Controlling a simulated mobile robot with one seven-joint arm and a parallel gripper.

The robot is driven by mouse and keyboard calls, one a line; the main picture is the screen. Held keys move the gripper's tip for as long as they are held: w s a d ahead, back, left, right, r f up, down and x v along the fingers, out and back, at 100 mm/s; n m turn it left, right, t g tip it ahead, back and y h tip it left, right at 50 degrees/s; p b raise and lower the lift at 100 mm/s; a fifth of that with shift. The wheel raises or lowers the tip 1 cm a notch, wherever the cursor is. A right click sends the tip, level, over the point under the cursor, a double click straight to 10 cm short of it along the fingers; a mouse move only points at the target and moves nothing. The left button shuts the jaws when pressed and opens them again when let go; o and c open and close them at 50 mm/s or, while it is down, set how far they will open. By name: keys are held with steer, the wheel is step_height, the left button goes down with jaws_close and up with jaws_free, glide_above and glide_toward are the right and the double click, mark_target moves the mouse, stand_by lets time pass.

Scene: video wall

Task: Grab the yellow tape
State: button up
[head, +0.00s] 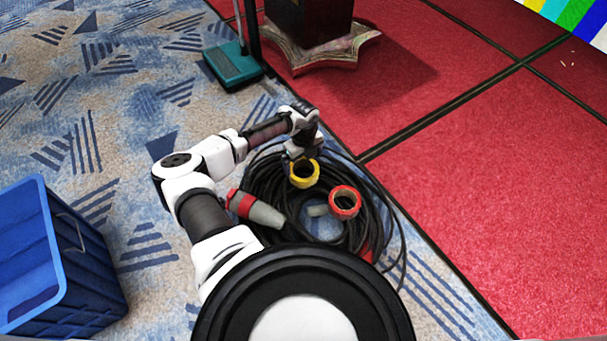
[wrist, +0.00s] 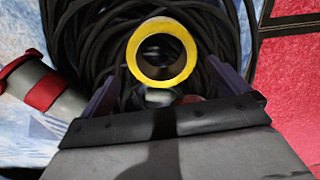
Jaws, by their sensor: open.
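The yellow tape (head: 304,174) is a roll lying on a heap of coiled black cable in the head view. In the wrist view the yellow tape (wrist: 161,52) shows as a ring with its hole facing me, in the upper middle. My gripper (wrist: 168,92) is open, its two dark fingers apart on either side below the ring. In the head view my gripper (head: 301,152) is just behind the yellow tape and partly hidden. I cannot tell whether the fingers touch the roll.
A red and grey plug (head: 255,208) lies to the left and shows in the wrist view (wrist: 42,88). A blue crate (head: 75,262) stands at left. Red floor panels (head: 470,190) lie to the right.

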step_height(320, 180, down, 6)
steer(key=b, duration=0.3)
steer(key=shift+w+r, duration=0.15)
steer(key=c, duration=0.8)
steer(key=shift+c, duration=0.2)
steer(key=shift+r, duration=0.15)
